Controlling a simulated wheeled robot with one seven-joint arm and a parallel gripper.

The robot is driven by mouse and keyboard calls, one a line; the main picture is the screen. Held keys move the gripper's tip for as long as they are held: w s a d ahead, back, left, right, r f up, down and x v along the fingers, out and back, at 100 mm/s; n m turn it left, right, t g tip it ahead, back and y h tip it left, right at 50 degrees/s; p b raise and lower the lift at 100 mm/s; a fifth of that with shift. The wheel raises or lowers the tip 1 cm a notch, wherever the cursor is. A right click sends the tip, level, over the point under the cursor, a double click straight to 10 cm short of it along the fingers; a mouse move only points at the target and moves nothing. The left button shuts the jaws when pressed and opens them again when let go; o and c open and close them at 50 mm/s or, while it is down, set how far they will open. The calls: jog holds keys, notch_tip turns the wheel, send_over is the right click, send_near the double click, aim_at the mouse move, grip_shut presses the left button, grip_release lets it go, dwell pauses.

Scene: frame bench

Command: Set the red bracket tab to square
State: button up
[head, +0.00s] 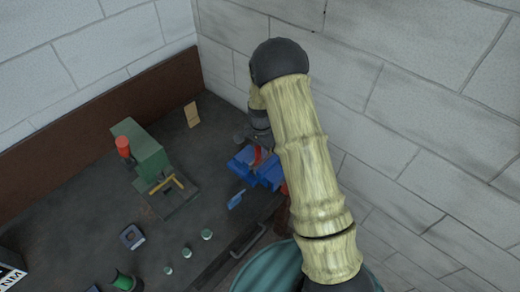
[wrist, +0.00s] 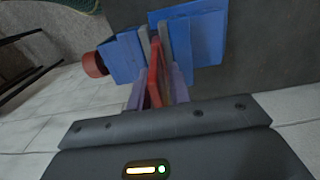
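The red bracket tab (wrist: 153,86) stands up from between the grey jaw plates of a blue vise (wrist: 205,38) in the wrist view. It looks slightly bent along its length. My gripper (wrist: 157,88) has its two purple-tinted fingers on either side of the tab, with what look like narrow gaps, so it appears open around it. In the head view my gripper is at the blue vise (head: 268,176) on the bench's right end, largely hidden by my arm. A bit of red (head: 258,156) shows there.
A green press (head: 142,150) with a red knob stands left of the vise on the dark bench (head: 100,205). A blue piece (head: 236,199), several small green-topped pieces and a dark block (head: 131,237) lie nearer. Brick walls close in behind and right.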

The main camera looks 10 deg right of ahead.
jog(key=shift+o, duration=0.4)
jog(key=shift+r, duration=0.2)
jog(key=shift+w+r, duration=0.1)
jog(key=shift+r, duration=0.2)
notch_tip(320, 180, up, 16)
jog(key=b, duration=0.5)
jog(key=shift+r, duration=0.25)
jog(key=s+d+f+n+t+b, duration=0.1)
jog(key=s+f+n, duration=0.1)
jog(key=s, duration=0.5)
jog(key=s+d+f+n+b, duration=0.1)
jog(key=s+f+n, duration=0.2)
jog(key=s+n, duration=0.2)
jog(key=s+d+f+n+t+b, duration=0.1)
jog(key=s+f+n+b, duration=0.1)
jog(key=s, duration=0.8)
jog(key=shift+s+d+f+n+t, duration=0.2)
jog(key=shift+d+f+n+t, duration=0.15)
jog(key=shift+n, duration=0.35)
jog(key=shift+o, duration=0.8)
jog(key=shift+r, duration=0.1)
